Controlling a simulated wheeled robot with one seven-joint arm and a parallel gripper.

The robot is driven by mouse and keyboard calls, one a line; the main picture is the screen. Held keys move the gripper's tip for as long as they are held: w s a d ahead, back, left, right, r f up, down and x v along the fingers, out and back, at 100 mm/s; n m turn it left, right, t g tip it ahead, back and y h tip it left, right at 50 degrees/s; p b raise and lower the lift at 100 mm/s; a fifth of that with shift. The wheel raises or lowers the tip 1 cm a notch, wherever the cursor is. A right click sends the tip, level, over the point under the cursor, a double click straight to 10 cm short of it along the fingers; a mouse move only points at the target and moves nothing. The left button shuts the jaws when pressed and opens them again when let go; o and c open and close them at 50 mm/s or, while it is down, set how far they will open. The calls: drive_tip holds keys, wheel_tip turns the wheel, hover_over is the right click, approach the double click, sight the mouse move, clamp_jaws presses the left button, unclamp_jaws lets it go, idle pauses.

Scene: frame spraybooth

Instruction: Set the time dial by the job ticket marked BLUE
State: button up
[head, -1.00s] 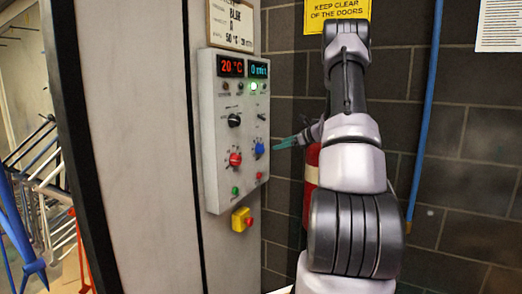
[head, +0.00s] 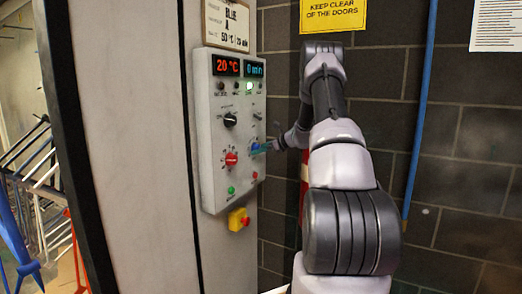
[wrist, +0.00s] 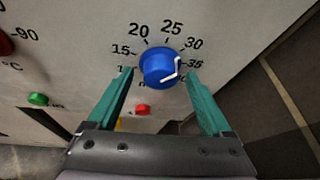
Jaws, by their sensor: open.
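The blue time dial (wrist: 158,68) fills the middle of the wrist view, with white marks on its right side and printed numbers 15 to 35 around it. My gripper (wrist: 158,73) is open, its teal fingers on either side of the dial; whether they touch it I cannot tell. In the head view my gripper (head: 266,147) is at the dial (head: 254,147), partly covering it. The job ticket (head: 228,24) above the panel reads BLUE, A, 50 °C; its minutes figure is too small to read surely. The time display (head: 254,68) shows 0 min.
The control panel (head: 212,130) also bears a 20 °C display (head: 227,66), a red dial (head: 231,159), a black knob (head: 230,120), a green button (wrist: 38,99) and a red button (wrist: 143,109). A yellow emergency-stop box (head: 238,219) sits below. A brick wall is to the right.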

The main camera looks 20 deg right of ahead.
clamp_jaws()
drive_tip(key=shift+s+a+f+n+t+h, duration=0.1)
drive_tip(key=shift+n+t+h, duration=0.2)
drive_tip(key=shift+n+t, duration=1.25)
drive_tip(key=shift+w+d+f+n+t+h, duration=0.25)
drive_tip(key=shift+n+t, duration=0.35)
drive_tip(key=shift+n, duration=2)
drive_tip(key=shift+s+a+n+t+h, duration=0.3)
drive_tip(key=shift+n+t, duration=0.75)
drive_tip(key=shift+n, duration=1)
